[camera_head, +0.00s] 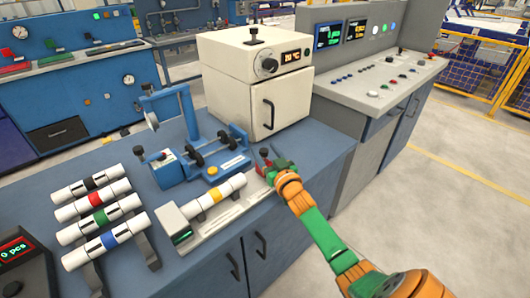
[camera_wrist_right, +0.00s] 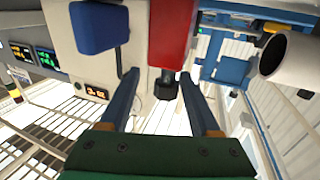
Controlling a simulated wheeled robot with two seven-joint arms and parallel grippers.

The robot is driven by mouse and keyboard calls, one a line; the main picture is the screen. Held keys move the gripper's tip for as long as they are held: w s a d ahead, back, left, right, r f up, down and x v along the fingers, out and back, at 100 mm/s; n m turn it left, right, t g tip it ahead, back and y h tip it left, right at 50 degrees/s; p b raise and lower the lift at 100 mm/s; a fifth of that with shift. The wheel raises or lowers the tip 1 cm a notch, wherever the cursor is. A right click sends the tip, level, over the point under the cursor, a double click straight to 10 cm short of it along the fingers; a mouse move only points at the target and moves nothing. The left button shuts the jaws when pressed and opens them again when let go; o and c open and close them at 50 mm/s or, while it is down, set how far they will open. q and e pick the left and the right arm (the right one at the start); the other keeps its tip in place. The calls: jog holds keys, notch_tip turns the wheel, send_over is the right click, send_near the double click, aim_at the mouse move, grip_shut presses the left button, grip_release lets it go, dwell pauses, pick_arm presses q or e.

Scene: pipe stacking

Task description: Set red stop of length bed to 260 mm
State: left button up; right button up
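The length bed (camera_head: 222,217) lies along the front right of the blue bench, with a small green display (camera_head: 182,236) at its near end. A white pipe with a yellow band (camera_head: 214,196) rests on it. The red stop (camera_head: 264,155) is at the bed's far right end; its red body (camera_wrist_right: 171,32) and black knob (camera_wrist_right: 166,85) show in the right wrist view. My right gripper (camera_wrist_right: 160,78) is open, its two blue fingers on either side of the knob with gaps visible. In the head view the right gripper (camera_head: 276,169) is partly hidden by its own wrist. My left gripper is out of view.
Pipes with black, red, green and blue bands (camera_head: 104,242) lie on a rack at left. A blue clamp device (camera_head: 170,168) stands behind the bed. A cream oven (camera_head: 240,100) is at the back, a control console (camera_head: 385,75) right of it. The floor at right is clear.

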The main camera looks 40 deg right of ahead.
jog(key=shift+a, duration=0.15)
jog(key=v, duration=0.7)
jog(key=shift+s, duration=0.1)
jog(key=shift+f, duration=0.1)
